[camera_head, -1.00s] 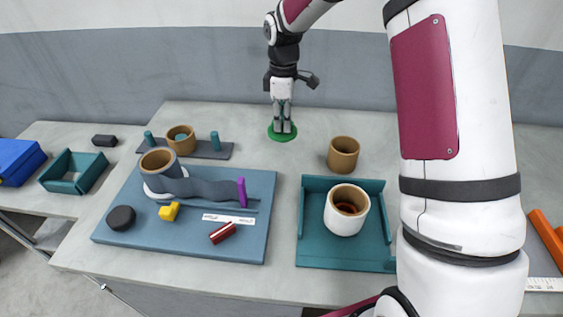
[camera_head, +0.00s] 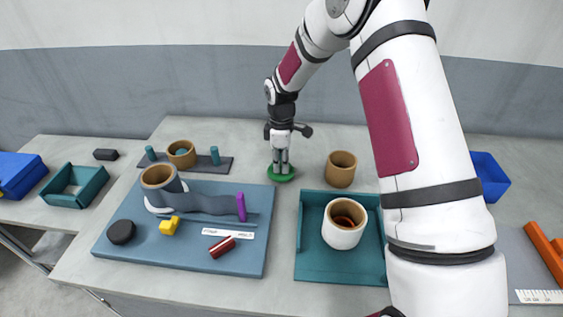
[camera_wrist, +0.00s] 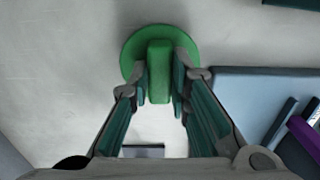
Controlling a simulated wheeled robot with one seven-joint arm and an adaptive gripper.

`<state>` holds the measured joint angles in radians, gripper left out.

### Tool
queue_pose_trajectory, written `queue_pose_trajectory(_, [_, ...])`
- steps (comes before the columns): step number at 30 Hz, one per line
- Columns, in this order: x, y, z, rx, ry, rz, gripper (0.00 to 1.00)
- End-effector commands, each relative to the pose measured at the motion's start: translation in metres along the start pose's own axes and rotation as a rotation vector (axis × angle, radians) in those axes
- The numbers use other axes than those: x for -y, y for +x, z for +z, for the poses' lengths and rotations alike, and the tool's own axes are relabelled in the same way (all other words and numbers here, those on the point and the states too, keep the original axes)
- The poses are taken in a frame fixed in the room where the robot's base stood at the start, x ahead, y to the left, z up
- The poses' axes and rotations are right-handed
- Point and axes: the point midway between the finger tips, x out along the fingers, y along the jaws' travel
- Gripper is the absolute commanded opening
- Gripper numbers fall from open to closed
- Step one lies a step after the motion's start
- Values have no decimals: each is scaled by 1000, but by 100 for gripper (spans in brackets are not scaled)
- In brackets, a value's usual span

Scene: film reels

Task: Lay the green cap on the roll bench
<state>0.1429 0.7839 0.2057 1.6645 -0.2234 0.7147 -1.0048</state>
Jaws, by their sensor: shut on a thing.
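The green cap (camera_head: 281,177) is a flat round disc with a raised block grip. My gripper (camera_head: 280,163) points down and is shut on that grip. The wrist view also shows the cap (camera_wrist: 130,55) with its block between both fingers. The cap is over bare grey tabletop, beyond the back right corner of the blue board; I cannot tell whether it touches the table. The blue board (camera_head: 180,250), seemingly the roll bench, carries a brown-topped roll (camera_head: 160,177), a wavy grey strip, a purple upright (camera_head: 241,207), a black disc, a yellow piece and a red cylinder.
A brown cup (camera_head: 341,170) stands right of the cap. A teal tray (camera_head: 312,262) holds a white cup (camera_head: 342,232). A dark rack (camera_head: 212,165) with pegs and a brown ring lies behind the board. A blue bin (camera_head: 489,175) is at right, partly behind my arm.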

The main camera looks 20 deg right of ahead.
Motion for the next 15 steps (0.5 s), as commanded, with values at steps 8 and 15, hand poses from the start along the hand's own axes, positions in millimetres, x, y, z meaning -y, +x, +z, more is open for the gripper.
queue_pose_trajectory(8, [0,3,0,0,0,-1,34])
queue_pose_trajectory(15, [0,3,0,0,0,-1,38])
